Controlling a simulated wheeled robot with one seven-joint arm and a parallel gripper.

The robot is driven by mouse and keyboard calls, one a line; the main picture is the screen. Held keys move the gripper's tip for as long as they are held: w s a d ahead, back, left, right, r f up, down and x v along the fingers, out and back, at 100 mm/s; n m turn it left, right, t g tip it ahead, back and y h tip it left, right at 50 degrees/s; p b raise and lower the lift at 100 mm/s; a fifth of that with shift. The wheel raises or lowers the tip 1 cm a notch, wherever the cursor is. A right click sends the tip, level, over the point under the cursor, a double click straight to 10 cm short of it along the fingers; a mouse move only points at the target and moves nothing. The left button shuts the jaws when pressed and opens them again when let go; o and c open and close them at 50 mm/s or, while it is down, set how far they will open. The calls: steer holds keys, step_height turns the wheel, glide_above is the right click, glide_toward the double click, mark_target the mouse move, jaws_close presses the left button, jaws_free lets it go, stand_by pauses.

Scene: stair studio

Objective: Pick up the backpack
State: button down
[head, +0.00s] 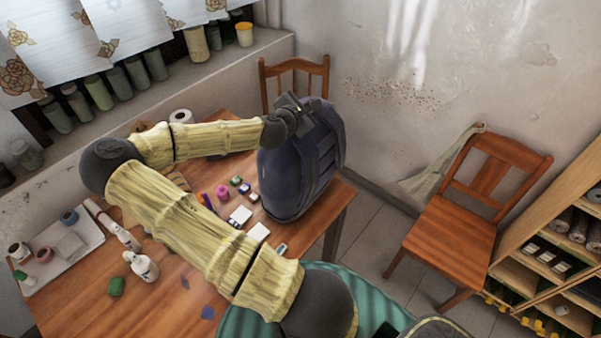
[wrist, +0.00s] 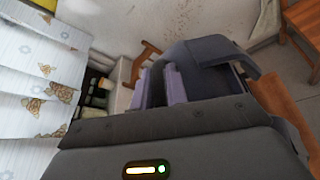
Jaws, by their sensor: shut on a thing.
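The dark blue backpack (head: 300,165) stands upright at the right end of the wooden table (head: 75,300). My gripper (head: 290,106) is at the top of the backpack, reached by my arm from the left. In the wrist view my gripper's two pale purple fingers (wrist: 174,86) are at the backpack's dark top (wrist: 205,65), shut on it. The exact part between the fingertips is hard to make out. I cannot tell whether the backpack's base touches the table.
Paint jars, bottles (head: 142,265) and small boxes (head: 241,214) lie on the table left of the backpack. A wooden chair (head: 296,75) stands behind it, another chair (head: 460,230) at right beside a shelf (head: 545,255). Jars line the windowsill. Floor between table and right chair is clear.

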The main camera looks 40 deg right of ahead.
steer(key=shift+d+r, duration=0.1)
steer(key=shift+r, duration=0.15)
steer(key=shift+w+r, duration=0.1)
steer(key=shift+r, duration=0.35)
step_height(320, 180, up, 9)
steer(key=shift+f+b, duration=0.1)
steer(key=shift+b, duration=0.65)
